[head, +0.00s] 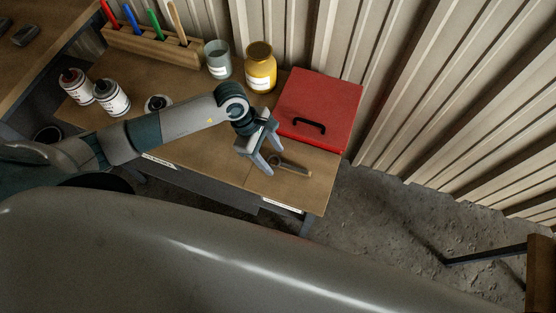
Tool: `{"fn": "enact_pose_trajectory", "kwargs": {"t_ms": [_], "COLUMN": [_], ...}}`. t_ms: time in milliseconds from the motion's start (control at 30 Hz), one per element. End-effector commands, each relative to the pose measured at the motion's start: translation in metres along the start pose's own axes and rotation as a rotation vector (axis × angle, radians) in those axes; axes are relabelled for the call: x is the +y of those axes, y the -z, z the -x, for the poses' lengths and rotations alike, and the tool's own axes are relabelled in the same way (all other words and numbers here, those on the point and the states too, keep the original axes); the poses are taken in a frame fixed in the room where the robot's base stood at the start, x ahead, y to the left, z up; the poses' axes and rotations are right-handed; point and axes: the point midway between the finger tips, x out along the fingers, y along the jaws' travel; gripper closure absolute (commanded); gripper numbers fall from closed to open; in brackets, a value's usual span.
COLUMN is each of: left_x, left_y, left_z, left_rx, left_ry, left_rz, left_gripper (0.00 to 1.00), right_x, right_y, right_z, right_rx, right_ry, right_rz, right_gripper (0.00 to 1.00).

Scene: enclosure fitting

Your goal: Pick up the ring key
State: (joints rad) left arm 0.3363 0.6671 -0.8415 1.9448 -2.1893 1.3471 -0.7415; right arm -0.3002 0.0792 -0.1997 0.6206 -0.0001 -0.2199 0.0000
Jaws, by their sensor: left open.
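The ring key (291,168) lies on the right part of the wooden table, in front of the red box. It looks like a small dark metal tool with a ring at its left end. My left gripper (262,164) is open just left of the key, with its fingers pointing down toward the table. One fingertip is close to the key's ring end, and I cannot tell whether they touch. Nothing shows between the fingers. My right gripper is not in view.
A red box (318,103) with a black handle stands behind the key. A yellow jar (260,70), a grey cup (218,62) and a wooden rack (150,45) line the back. Two white bottles (111,98) stand at the left. The table's front edge is close to the key.

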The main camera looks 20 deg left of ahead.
Motion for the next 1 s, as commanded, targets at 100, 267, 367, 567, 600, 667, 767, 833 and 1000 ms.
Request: {"fn": "enact_pose_trajectory", "kwargs": {"t_ms": [100, 267, 367, 567, 600, 667, 767, 833, 1000], "left_x": [0.0, 0.0, 0.0, 0.0, 0.0, 0.0, 0.0, 0.001, 0.002], "left_y": [0.0, 0.0, 0.0, 0.0, 0.0, 0.0, 0.0, -0.001, -0.005], "left_z": [0.0, 0.0, 0.0, 0.001, 0.001, 0.001, 0.001, 0.003, 0.012], "left_rx": [0.0, 0.0, 0.0, 0.0, 0.0, 0.0, 0.0, 0.0, -0.001], "left_ry": [0.0, 0.0, 0.0, 0.0, 0.0, 0.0, 0.0, -0.001, -0.003], "left_rz": [0.0, 0.0, 0.0, 0.0, 0.0, 0.0, 0.0, -0.001, -0.002], "left_gripper": [0.45, 0.48, 0.72, 0.9, 0.9, 0.9, 0.9, 0.9, 0.9], "right_x": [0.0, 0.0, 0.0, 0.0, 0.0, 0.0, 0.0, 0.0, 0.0], "right_y": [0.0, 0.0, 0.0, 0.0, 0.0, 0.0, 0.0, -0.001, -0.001], "right_z": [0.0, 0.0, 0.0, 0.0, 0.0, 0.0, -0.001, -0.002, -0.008], "right_rx": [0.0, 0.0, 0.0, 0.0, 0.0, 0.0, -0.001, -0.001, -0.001], "right_ry": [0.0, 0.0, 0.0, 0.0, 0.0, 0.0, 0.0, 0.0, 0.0], "right_rz": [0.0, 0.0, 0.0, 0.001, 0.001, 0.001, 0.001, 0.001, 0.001], "right_gripper": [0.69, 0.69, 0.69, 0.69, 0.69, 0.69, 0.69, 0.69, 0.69]}}
